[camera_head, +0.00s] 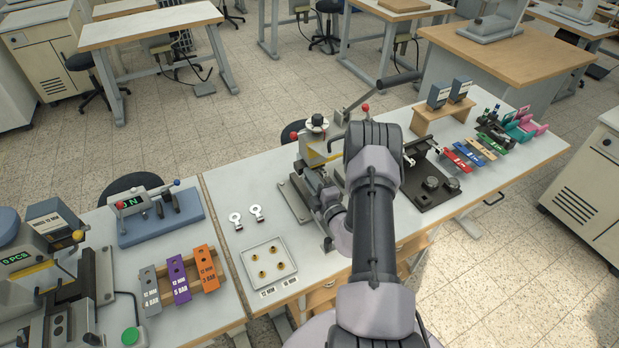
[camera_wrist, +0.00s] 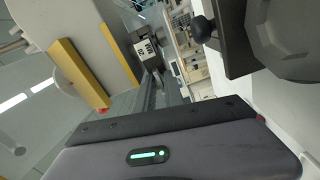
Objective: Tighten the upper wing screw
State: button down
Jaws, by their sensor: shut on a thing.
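The press (camera_head: 318,150) stands on the middle table, with a round black-and-white top and a red-knobbed lever. My gripper reaches to its front, and my arm hides much of that side in the head view. In the wrist view my gripper (camera_wrist: 158,85) points at the press, close to a block (camera_wrist: 145,48) with a white label reading 20 MM. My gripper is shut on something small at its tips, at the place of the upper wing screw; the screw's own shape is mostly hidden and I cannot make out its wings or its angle.
In the wrist view a yellow-edged press part (camera_wrist: 78,75) is close on the left and a dark round part (camera_wrist: 285,35) close on the right. A tray (camera_head: 245,258) with several brass pieces and two ring-shaped parts (camera_head: 256,212) lie left of the press. A black fixture (camera_head: 432,185) stands right.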

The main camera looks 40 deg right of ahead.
jog(key=c, duration=1.7)
grip_release()
